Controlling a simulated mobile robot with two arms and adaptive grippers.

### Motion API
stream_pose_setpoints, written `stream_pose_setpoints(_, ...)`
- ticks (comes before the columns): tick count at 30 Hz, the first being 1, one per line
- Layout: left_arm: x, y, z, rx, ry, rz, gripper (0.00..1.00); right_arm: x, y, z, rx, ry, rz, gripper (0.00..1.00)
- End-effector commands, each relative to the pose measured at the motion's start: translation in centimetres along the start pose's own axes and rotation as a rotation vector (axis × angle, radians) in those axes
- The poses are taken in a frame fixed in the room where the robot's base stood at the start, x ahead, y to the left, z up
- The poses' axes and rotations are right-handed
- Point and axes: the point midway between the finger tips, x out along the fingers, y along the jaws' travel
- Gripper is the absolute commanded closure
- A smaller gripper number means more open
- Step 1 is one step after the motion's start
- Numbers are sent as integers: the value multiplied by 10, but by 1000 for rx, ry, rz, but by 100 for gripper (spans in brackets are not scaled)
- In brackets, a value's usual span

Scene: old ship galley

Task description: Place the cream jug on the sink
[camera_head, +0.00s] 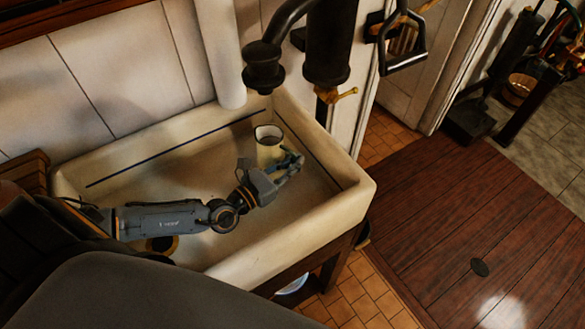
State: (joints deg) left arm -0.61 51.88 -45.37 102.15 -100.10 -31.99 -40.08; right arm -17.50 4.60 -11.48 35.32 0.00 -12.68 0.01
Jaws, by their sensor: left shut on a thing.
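The cream jug (268,144) is a small cream-coloured vessel, upright inside the sink near its far right corner. The sink (310,232) is a wide cream basin with a thick rim. My left gripper (290,165) reaches over the basin and is shut on the jug's near right side. Its fingers hide the jug's lower part, so I cannot tell whether the jug touches the basin floor. My right gripper is not in view.
A black pump (328,45) with a spout stands behind the sink's far right corner. A white pipe (219,50) rises at the back wall. A wooden box (28,170) adjoins the sink's left end. Open wooden floor (470,230) lies to the right.

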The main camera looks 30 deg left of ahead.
Motion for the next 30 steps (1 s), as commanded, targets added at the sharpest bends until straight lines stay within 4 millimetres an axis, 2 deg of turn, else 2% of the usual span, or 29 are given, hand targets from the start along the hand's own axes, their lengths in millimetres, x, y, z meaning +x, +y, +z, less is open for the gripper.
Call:
stream_pose_setpoints(3,1,0,-17,3,-2,2,100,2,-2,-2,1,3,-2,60)
stream_pose_setpoints(6,1,-1,-26,2,-4,1,100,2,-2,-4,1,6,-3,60)
stream_pose_setpoints(19,0,-1,-32,1,-4,0,100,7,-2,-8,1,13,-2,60)
stream_pose_setpoints(21,0,-2,-32,-1,0,0,80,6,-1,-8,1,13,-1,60)
stream_pose_setpoints(23,0,-1,-32,0,1,0,68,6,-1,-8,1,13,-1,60)
stream_pose_setpoints(30,0,-1,-32,0,1,0,67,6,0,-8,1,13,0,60)
